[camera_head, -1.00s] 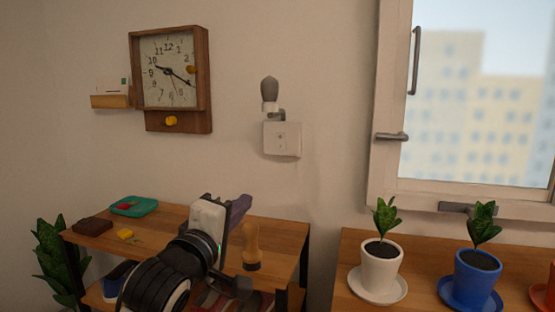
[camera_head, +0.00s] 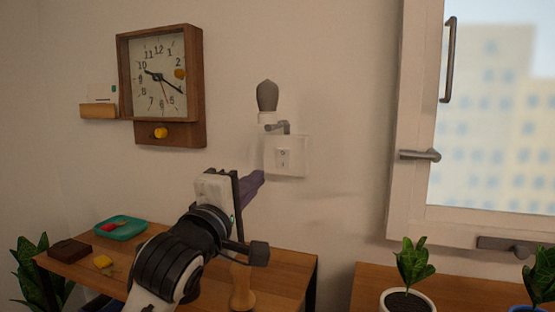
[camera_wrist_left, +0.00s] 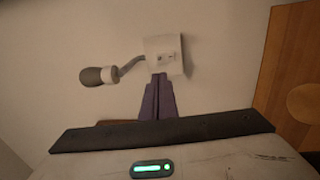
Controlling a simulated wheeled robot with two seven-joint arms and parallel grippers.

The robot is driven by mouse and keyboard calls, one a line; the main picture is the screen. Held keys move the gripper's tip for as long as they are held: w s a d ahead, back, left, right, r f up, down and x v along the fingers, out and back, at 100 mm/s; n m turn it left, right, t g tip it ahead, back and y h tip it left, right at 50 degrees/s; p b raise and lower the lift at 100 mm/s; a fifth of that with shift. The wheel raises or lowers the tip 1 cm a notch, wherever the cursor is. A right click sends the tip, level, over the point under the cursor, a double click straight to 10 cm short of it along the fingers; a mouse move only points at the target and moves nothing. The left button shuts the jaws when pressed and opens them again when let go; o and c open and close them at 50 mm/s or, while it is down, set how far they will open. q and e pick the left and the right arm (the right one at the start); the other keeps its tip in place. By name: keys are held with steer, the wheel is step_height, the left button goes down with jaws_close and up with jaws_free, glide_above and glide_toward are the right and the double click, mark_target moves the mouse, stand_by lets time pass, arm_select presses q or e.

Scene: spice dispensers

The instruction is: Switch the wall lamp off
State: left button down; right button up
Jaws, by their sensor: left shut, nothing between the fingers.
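The wall lamp (camera_head: 267,97) has a dark grey bulb with no visible glow, on a short arm above a white wall plate (camera_head: 297,160). A small switch (camera_head: 283,157) sits on the plate. In the left wrist view the lamp (camera_wrist_left: 95,76) lies sideways, left of the plate (camera_wrist_left: 174,44). My left gripper (camera_head: 260,177) is shut and empty, its purple fingers pointing at the plate from just below and left in the head view. In the left wrist view the fingertips (camera_wrist_left: 160,78) appear at the plate's lower edge, near the switch. I cannot tell whether they touch it.
A wooden clock (camera_head: 160,90) hangs left of the lamp and a window frame (camera_head: 412,110) stands to the right. Below is a wooden shelf (camera_head: 285,268) with a teal tray (camera_head: 121,229) and a wooden pestle-like object (camera_head: 242,287). The wall around the plate is clear.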

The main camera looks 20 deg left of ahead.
mark_target(282, 154)
arm_select(q)
steer(key=w, duration=0.4)
steer(key=w+r, duration=0.1)
steer(key=w, duration=0.8)
steer(key=shift+w+d+r, duration=0.2)
steer(key=shift+r, duration=0.1)
